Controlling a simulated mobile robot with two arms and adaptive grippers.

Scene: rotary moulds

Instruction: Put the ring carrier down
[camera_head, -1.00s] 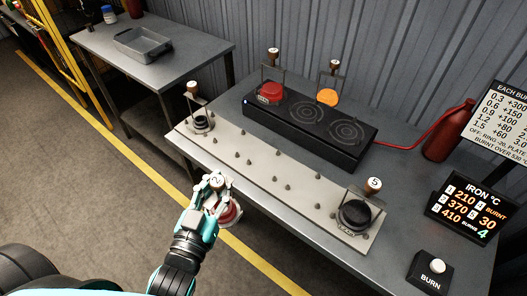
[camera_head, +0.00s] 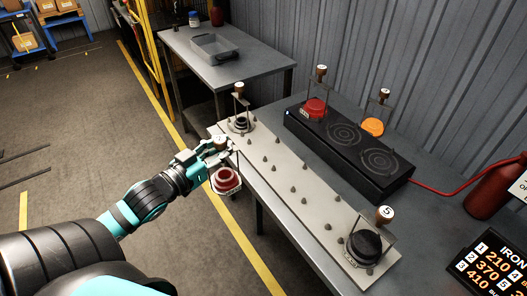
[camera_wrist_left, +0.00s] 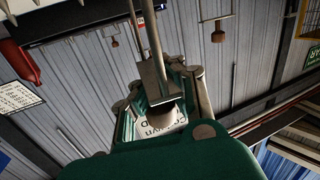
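My left gripper (camera_head: 218,148) is shut on the knobbed handle of a ring carrier with a red ring (camera_head: 227,179). The carrier hangs below the gripper, beside the left edge of the pale pegged board (camera_head: 283,178) and apart from the floor. In the left wrist view the fingers close around the handle knob (camera_wrist_left: 161,116); the ring is hidden there. A carrier with a dark ring (camera_head: 240,124) stands at the board's far end. Another dark one, with knob 5 (camera_head: 385,214), stands at the near end. My right gripper is not in view.
A black hot-plate unit (camera_head: 345,150) stands behind the board, with a red carrier (camera_head: 315,108) and an orange one (camera_head: 372,126) on it. The board's middle holds only small pegs. A side table with a grey tray (camera_head: 217,48) stands further back. A red extinguisher (camera_head: 489,190) is at right.

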